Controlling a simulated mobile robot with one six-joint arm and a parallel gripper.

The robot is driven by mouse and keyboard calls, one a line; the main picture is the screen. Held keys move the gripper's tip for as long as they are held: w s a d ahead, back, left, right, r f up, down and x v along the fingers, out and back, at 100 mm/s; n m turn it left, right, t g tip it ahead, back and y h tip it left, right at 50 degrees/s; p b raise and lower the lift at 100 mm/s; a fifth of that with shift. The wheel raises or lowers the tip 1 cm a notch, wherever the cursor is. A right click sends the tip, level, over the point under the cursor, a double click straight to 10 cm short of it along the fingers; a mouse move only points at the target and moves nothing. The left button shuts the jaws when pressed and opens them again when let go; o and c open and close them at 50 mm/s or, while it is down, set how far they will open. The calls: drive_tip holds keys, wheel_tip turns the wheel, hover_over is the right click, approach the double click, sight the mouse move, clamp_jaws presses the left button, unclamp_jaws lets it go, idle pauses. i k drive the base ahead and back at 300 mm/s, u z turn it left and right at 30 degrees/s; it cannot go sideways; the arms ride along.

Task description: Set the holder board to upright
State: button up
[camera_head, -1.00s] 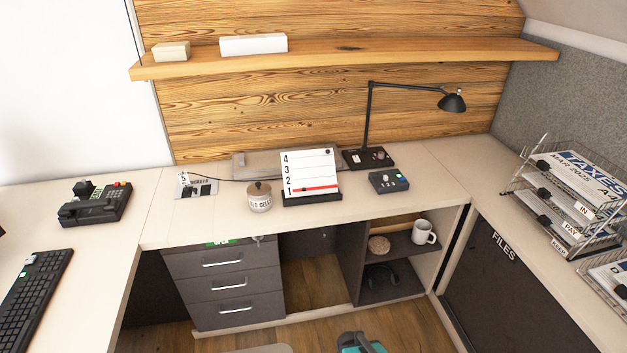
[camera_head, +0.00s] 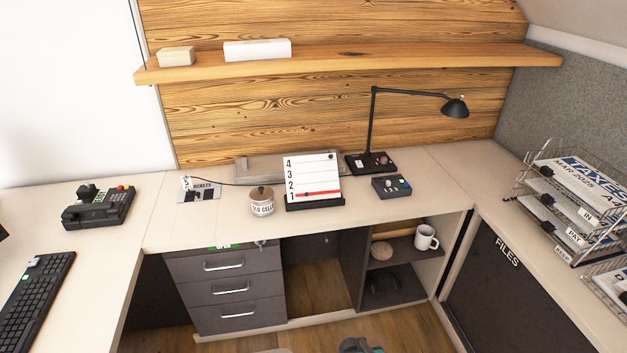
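The holder board (camera_head: 312,172) stands on the middle of the desk, near its front edge. It is a white panel in a dark base, marked 4, 3, 2, 1 from top to bottom. A dark knob sits at its upper right. A red bar lies along its lowest row, by the 1. The panel looks nearly upright or leaning back a little; I cannot tell the exact angle. A small grey and teal shape (camera_head: 360,345) at the bottom edge may be part of my arm. My gripper is not clearly in view.
A labelled jar (camera_head: 262,203) stands just left of the board. A control box (camera_head: 391,187) and a black lamp (camera_head: 371,161) are to its right. A grey tray (camera_head: 250,170) lies behind. A phone (camera_head: 97,207) is at left, wire trays (camera_head: 575,205) at right.

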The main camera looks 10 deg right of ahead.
sight(316, 172)
drive_tip(key=u, duration=0.9)
drive_tip(key=k, duration=0.7)
drive_tip(key=u, duration=0.35)
drive_tip(key=i, duration=1)
drive_tip(key=u, duration=0.05)
